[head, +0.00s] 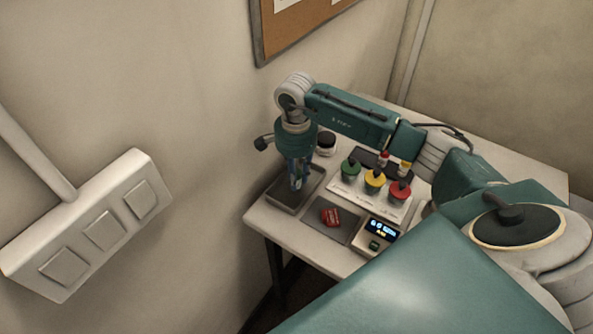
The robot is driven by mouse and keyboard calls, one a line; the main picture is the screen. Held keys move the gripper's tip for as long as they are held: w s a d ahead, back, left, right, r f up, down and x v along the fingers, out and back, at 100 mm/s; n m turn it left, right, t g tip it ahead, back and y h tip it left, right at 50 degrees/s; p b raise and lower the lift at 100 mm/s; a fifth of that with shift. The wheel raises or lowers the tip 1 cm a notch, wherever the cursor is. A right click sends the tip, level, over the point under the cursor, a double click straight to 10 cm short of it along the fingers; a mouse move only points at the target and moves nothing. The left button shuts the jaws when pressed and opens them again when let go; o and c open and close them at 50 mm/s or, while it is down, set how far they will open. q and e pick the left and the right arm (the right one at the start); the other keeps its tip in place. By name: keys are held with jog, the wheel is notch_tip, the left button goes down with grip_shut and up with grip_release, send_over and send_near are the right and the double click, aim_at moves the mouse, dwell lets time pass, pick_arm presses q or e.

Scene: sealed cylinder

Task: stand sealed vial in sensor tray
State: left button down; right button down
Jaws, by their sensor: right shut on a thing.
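My right gripper (297,184) points straight down over the dark rimmed tray (282,204) at the table's left corner. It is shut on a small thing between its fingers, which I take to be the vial. The fingers hide most of it, and I cannot tell whether its bottom touches the tray floor. I take this rimmed tray to be the sensor tray. My left gripper is not in view.
A red block (331,216) lies on a dark mat (338,232), beside a box with a lit display (382,228). A white panel (385,207) carries green, yellow and red knobs. A dark round jar (326,147) stands behind. A wall switch panel (104,231) is at left.

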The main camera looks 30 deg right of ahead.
jog(key=shift+f+b, duration=0.2)
jog(key=shift+b, duration=0.1)
jog(key=c, duration=1.5)
grip_release()
jog(key=shift+r, duration=0.1)
jog(key=shift+r+p, duration=0.25)
jog(key=shift+p, duration=0.1)
notch_tip(320, 180, up, 11)
jog(key=b, duration=0.4)
jog(key=shift+b, duration=0.35)
jog(key=shift+r, duration=0.35)
jog(key=shift+s+a+f, duration=0.1)
